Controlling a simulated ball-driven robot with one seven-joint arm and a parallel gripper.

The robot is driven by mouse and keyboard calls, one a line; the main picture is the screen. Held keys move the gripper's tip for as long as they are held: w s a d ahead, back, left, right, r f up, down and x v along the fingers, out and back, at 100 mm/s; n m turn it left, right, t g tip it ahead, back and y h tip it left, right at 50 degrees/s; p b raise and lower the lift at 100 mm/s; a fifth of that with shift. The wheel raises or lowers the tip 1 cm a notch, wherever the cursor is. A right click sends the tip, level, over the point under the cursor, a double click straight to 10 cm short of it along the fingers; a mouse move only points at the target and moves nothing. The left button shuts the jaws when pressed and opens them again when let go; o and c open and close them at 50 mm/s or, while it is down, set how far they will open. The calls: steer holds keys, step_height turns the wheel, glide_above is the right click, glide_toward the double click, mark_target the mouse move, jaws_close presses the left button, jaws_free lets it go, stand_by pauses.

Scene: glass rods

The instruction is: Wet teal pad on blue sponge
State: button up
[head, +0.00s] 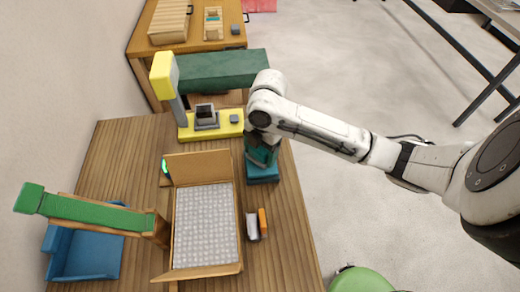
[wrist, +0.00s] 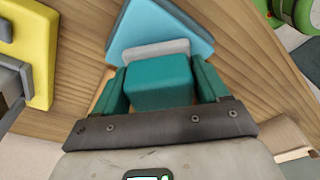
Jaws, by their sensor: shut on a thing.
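The teal pad (wrist: 158,85) is a teal block with a pale grey layer (wrist: 155,50) on its far face. My gripper (wrist: 160,72) is shut on it, with a teal finger on each side. The blue sponge (wrist: 165,22) lies on the wooden table just beyond and below the pad in the wrist view. In the head view my gripper (head: 261,152) points down over the sponge (head: 262,175), near the table's right edge. The pad is mostly hidden there by the gripper. I cannot tell whether pad and sponge touch.
An open cardboard box (head: 240,255) lined with bubble wrap stands left of the sponge. A yellow device (head: 165,75) is behind it. A small white and orange object (head: 256,225) lies in front. A green ramp (head: 95,212) and blue bin (head: 90,257) are at far left.

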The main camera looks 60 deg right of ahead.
mark_target(260, 149)
steer(key=shift+f+b, duration=1)
steer(key=shift+f, duration=0.1)
stand_by(2.4)
steer(key=shift+r+p, duration=2.45)
steer(key=shift+r, duration=1.15)
steer(key=shift+f, duration=0.1)
